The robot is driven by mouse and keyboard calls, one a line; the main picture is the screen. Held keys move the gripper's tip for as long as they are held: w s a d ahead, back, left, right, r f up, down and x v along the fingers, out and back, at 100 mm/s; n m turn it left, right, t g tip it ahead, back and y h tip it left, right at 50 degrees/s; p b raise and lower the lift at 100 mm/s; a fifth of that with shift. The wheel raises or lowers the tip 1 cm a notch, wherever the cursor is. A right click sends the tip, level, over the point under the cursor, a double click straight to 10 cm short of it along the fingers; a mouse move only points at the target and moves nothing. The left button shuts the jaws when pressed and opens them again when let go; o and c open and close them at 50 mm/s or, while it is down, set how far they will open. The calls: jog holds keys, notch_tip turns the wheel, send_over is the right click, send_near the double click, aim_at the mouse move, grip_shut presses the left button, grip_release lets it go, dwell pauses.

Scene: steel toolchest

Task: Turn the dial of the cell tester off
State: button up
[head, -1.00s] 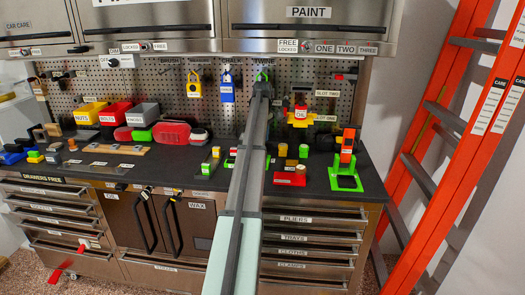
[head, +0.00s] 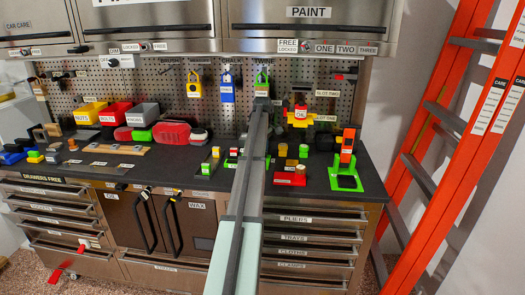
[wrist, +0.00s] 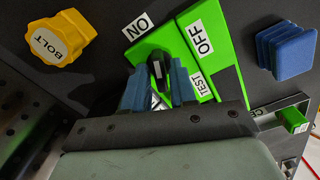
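The green cell tester (wrist: 212,45) lies on the dark bench in the wrist view, with labels OFF, TEST and one reading ON upside down. Its black dial (wrist: 157,69) carries a pale mark and stands between the blue fingertips of my gripper (wrist: 158,85). The fingers are on both sides of the dial and close to it; whether they press on it I cannot tell. The dial's base is partly hidden by the fingers. In the head view my arm hides the gripper and dial; green parts, probably the tester (head: 232,161), show beside the arm.
In the wrist view a yellow knob labelled BOLT (wrist: 60,37) is at left and a blue ribbed block (wrist: 286,48) at right. A pegboard (wrist: 25,130) is at lower left. In the head view a red block (head: 290,178) and a green stand (head: 345,178) are right of my arm.

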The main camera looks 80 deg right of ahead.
grip_shut()
dwell(0.3)
jog(key=m, duration=0.6)
jog(key=shift+m, duration=0.4)
jog(key=m, duration=0.6)
jog(key=shift+m, duration=0.4)
jog(key=shift+o, duration=1.4)
grip_release()
jog(key=shift+r, duration=0.1)
notch_tip(320, 180, up, 14)
